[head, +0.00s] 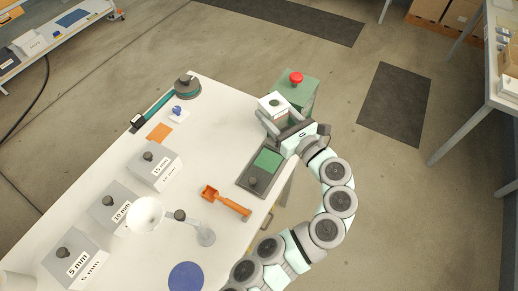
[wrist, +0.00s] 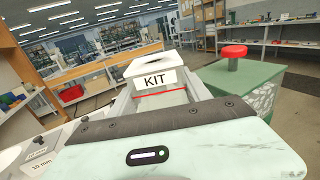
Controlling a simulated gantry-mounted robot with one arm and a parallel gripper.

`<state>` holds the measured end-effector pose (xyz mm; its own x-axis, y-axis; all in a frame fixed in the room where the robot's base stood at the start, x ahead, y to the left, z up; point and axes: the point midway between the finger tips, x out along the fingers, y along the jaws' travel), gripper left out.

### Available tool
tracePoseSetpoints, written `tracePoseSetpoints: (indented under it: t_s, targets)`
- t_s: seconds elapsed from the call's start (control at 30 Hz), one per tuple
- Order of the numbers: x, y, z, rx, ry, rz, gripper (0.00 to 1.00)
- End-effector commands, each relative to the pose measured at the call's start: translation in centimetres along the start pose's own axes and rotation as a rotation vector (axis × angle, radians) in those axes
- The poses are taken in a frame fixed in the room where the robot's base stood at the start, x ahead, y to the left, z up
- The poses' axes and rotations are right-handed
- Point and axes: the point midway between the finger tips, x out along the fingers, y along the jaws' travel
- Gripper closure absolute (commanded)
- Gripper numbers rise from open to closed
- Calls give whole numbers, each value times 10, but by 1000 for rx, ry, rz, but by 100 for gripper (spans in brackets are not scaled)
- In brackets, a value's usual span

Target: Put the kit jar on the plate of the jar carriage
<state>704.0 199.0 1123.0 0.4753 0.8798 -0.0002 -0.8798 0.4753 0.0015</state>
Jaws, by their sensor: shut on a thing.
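The kit jar (head: 273,103) is a pale, square-sided jar with a dark spot in the middle of its top. In the wrist view its KIT label (wrist: 155,80) faces me and it looks upright. My gripper (head: 277,120) is shut on the jar, with a finger on either side of it. The jar carriage (head: 245,178) is a dark base at the table's right edge, with a green plate (head: 268,160) and a round knob (head: 253,181). The plate is bare. In the head view the jar shows above and beyond it; its height cannot be told.
A green press housing with a red button (head: 296,77) stands right beside the jar; the button also shows in the wrist view (wrist: 234,52). An orange scoop (head: 226,201) lies left of the carriage. Grey labelled boxes (head: 154,164) and a white lamp (head: 147,214) stand farther left.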

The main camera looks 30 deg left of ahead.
Motion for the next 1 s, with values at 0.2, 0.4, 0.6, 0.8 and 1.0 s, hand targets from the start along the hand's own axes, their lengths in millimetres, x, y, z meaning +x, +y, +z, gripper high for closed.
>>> tracePoseSetpoints:
  t_s: [0.2,0.4,0.6,0.8,1.0]
  targets:
    - [1,6,-26,1,1,47,86]
    - [1,6,-81,3,1,45,86]
    - [1,6,-133,1,0,46,86]
    - [1,5,-159,-1,-2,44,86]
    - [1,6,-174,-1,-1,44,86]
